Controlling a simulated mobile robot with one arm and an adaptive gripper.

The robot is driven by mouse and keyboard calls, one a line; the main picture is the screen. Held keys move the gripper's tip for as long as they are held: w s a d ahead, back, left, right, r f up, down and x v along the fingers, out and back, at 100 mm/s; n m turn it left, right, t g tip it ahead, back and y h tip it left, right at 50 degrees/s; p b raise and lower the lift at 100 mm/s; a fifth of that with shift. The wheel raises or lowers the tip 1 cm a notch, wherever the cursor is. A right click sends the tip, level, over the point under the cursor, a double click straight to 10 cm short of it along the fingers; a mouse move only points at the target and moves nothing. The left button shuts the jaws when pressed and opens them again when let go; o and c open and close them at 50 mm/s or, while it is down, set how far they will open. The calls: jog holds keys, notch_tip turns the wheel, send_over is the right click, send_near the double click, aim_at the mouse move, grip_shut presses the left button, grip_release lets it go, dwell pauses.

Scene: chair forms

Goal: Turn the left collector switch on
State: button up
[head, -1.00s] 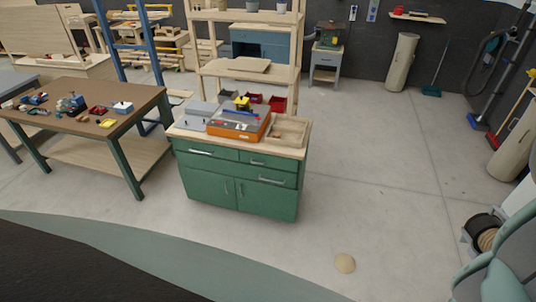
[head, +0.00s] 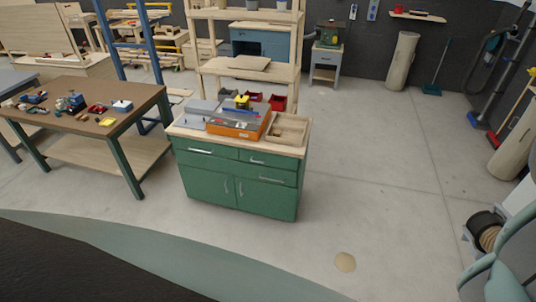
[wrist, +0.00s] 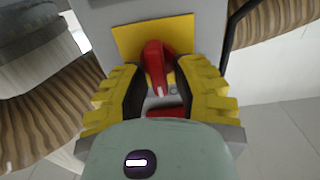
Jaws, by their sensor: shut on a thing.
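In the wrist view a red switch handle (wrist: 155,62) stands on a yellow plate (wrist: 183,34) fixed to a grey box (wrist: 100,14). A smaller red part (wrist: 166,112) shows below the handle, partly hidden by my gripper. My gripper (wrist: 157,76), with yellow-ribbed fingers and dark inner pads, is closed around the red handle, one finger on each side. The handle points down the picture, toward my palm. The exact contact of the pads is hard to see. The head view does not show the gripper or this switch.
Striped, rounded bodies (wrist: 52,108) flank the switch box in the wrist view, with a black tube (wrist: 228,40) at right. In the head view a green cabinet (head: 238,190) and a brown-topped table (head: 88,92) stand left; the floor (head: 375,180) at right centre is largely clear.

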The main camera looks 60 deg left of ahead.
jog(key=shift+f, duration=0.1)
grip_shut()
jog(key=shift+f+b, duration=0.1)
jog(key=shift+b, duration=0.2)
jog(key=shift+s+f+m+b, duration=0.1)
jog(key=shift+f+m+b, duration=0.1)
jog(key=shift+m+b, duration=0.75)
jog(key=shift+s+d+f+m+b, duration=0.1)
jog(key=shift+f+m+b, duration=0.05)
jog(key=shift+m+b, duration=2.55)
jog(key=shift+s+d+f+m+b, duration=0.1)
jog(key=shift+f+m+b, duration=0.05)
jog(key=shift+m+b, duration=2.6)
jog(key=shift+s+d+f+m+b, duration=0.1)
jog(key=shift+f+m+b, duration=0.05)
jog(key=shift+m+b, duration=2.55)
jog(key=shift+b, duration=0.35)
